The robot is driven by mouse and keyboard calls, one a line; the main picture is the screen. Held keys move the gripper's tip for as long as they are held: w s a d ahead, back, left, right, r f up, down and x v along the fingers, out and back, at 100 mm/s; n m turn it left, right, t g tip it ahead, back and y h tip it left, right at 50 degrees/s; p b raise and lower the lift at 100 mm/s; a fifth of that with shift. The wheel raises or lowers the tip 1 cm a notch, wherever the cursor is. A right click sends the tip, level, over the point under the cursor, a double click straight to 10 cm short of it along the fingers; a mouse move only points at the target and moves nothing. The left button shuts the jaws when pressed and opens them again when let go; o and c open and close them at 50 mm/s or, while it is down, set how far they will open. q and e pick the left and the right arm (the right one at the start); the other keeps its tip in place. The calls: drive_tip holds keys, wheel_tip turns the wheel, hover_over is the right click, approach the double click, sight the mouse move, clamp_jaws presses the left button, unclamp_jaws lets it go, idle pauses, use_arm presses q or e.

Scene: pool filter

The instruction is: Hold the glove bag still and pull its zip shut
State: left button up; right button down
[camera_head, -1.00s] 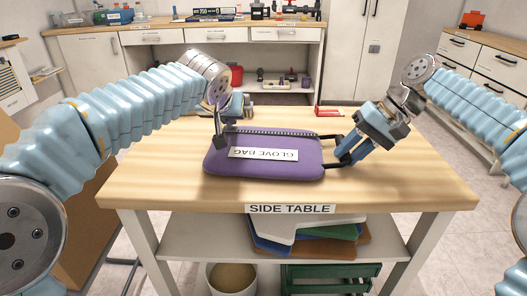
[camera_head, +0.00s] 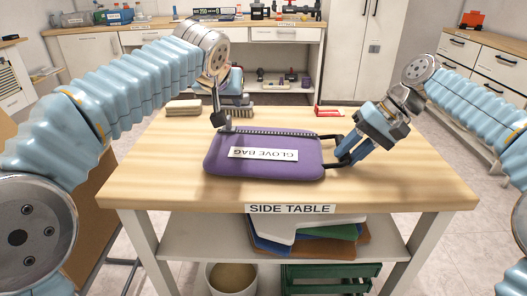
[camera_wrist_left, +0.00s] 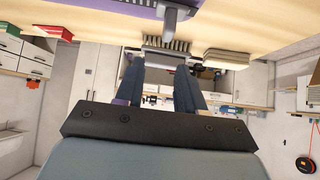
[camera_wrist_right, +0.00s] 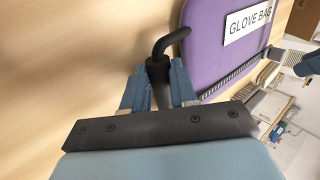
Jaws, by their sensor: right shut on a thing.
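The purple glove bag (camera_head: 263,165) lies flat on the side table, its label upside down in the head view. The zip (camera_head: 275,132) runs along its far edge. A grey zip pull (camera_head: 228,124) stands at the zip's left end; it also shows in the left wrist view (camera_wrist_left: 178,20). My left gripper (camera_head: 218,117) is beside and slightly above that end; its fingers (camera_wrist_left: 158,75) are apart with nothing between them. My right gripper (camera_head: 338,155) is shut on the black handle (camera_wrist_right: 168,45) at the bag's right end.
A brush (camera_head: 238,112) and a pale stacked block (camera_head: 184,107) lie near the table's back left edge. A red object (camera_head: 329,111) lies at the back edge. The wooden table top (camera_head: 400,185) is clear at the front and right.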

idle(0.3)
drive_tip(key=c, duration=0.8)
unclamp_jaws()
drive_tip(key=shift+d+r, duration=0.1)
drive_tip(key=v, duration=1.1)
drive_tip(key=shift+d+r, duration=0.25)
drive_tip(key=shift+r, duration=0.05)
drive_tip(key=shift+s, duration=0.15)
